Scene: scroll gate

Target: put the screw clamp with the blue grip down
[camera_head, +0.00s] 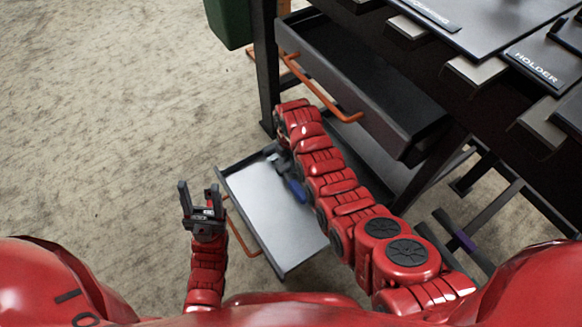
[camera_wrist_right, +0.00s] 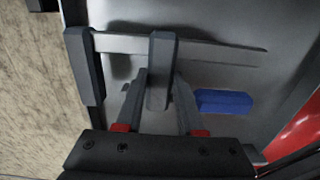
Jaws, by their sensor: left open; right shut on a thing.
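The screw clamp has a blue grip (camera_head: 296,189), a grey bar and dark jaws. It is at the pulled-out lower drawer (camera_head: 268,222), partly hidden by my right arm in the head view. In the right wrist view the clamp's bar (camera_wrist_right: 215,50) runs across the picture, with its blue grip at the right. My right gripper (camera_wrist_right: 160,88) is shut on the clamp's middle dark jaw piece, over the drawer's grey floor. A shadow lies close by; I cannot tell whether the clamp touches the floor. My left gripper (camera_head: 202,190) is open and empty, left of the drawer.
An upper drawer (camera_head: 345,75) with an orange handle (camera_head: 310,88) stands open above the far end of my right arm. A dark bench with a HOLDER label (camera_head: 535,68) is at upper right. A purple-gripped tool (camera_head: 462,238) lies at right. A green bin (camera_head: 228,22) stands at the back.

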